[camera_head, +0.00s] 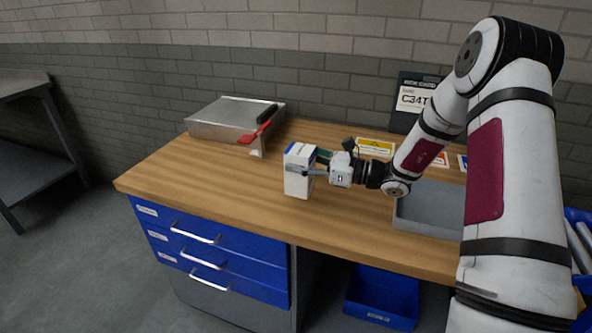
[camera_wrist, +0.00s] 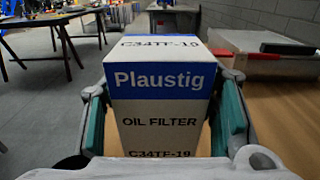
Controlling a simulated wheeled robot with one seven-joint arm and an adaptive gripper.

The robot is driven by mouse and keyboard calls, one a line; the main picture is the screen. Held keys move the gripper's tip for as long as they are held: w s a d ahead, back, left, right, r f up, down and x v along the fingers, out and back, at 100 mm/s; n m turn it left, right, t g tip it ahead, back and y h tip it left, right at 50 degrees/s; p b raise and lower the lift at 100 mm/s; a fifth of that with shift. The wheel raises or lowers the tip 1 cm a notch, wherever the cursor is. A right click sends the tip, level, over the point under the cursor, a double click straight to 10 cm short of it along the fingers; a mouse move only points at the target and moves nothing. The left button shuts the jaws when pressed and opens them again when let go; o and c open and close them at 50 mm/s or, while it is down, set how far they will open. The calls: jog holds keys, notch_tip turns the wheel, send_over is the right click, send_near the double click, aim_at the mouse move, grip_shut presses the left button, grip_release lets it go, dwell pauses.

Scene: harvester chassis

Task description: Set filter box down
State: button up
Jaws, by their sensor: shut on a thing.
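The filter box (camera_head: 298,172) is white with a blue band and stands upright at the middle of the wooden workbench in the head view. In the wrist view the filter box (camera_wrist: 160,85) reads "Plaustig" and "OIL FILTER". My gripper (camera_head: 312,170) reaches it from the right and is shut on it, with a finger along each side in the wrist view (camera_wrist: 162,125). The box's base is at or just above the bench top (camera_head: 190,187); I cannot tell whether it touches.
A metal box (camera_head: 225,120) with a red-handled tool (camera_head: 258,132) on it sits at the back left. A grey tray (camera_head: 428,207) lies on the right, partly behind my arm. A dark sign (camera_head: 412,98) leans at the back. The bench's front left is clear.

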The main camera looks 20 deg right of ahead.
jog(key=shift+w+a, duration=0.25)
jog(key=shift+w, duration=0.15)
jog(key=f, duration=0.2)
jog(key=shift+w+a+f, duration=0.2)
jog(key=shift+w+f, duration=0.15)
jog(key=shift+f, duration=0.45)
jog(key=shift+f, duration=0.1)
jog(key=o, duration=1.6)
jog(key=shift+f, duration=0.1)
